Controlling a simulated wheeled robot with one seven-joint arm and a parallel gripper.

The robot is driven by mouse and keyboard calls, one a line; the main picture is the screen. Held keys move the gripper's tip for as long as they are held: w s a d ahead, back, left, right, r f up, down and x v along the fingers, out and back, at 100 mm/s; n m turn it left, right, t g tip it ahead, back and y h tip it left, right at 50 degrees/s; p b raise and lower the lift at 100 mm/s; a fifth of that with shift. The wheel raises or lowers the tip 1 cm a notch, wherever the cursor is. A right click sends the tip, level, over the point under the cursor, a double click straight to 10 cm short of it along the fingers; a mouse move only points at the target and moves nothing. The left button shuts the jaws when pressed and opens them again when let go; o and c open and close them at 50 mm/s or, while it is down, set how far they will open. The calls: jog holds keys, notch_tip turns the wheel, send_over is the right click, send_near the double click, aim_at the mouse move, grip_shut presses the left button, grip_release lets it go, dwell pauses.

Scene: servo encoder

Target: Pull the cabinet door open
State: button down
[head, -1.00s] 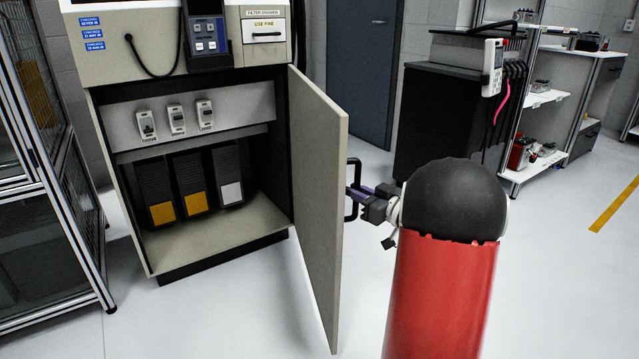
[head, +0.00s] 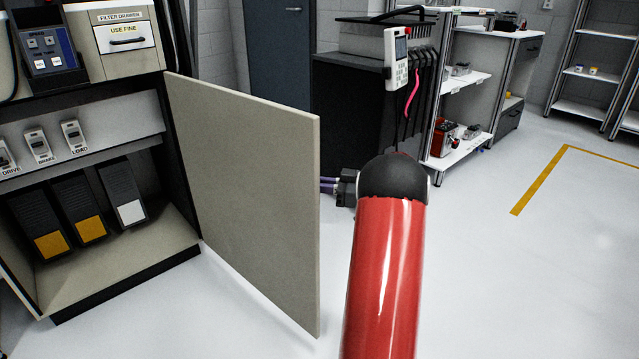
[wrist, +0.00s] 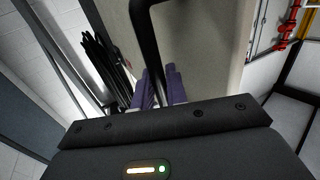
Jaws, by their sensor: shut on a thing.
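The cabinet door (head: 250,190) is a beige panel that stands swung well out from the cabinet (head: 100,245), on its right side. Inside the cabinet show several switches and pedals. My gripper (head: 328,186) is at the door's far side, near its free edge, with its fingertips partly hidden behind the panel. In the wrist view the black bar handle (wrist: 147,45) runs down between the purple fingers of my gripper (wrist: 160,85). The fingers are shut on the handle. The door's outer face (wrist: 205,45) fills the middle behind it.
A dark cabinet (head: 355,120) with a hanging handheld device (head: 397,58) stands behind my arm. White shelving (head: 460,100) is to its right. The floor (head: 480,270) at the right is clear, with a yellow line (head: 540,180).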

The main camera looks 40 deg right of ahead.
jog(key=shift+w+r, duration=0.15)
jog(key=shift+w, duration=0.05)
jog(key=shift+a, duration=0.1)
jog(key=c, duration=1.5)
grip_release()
jog(key=shift+w+a, duration=0.1)
jog(key=v, duration=0.8)
jog(key=shift+b, duration=0.3)
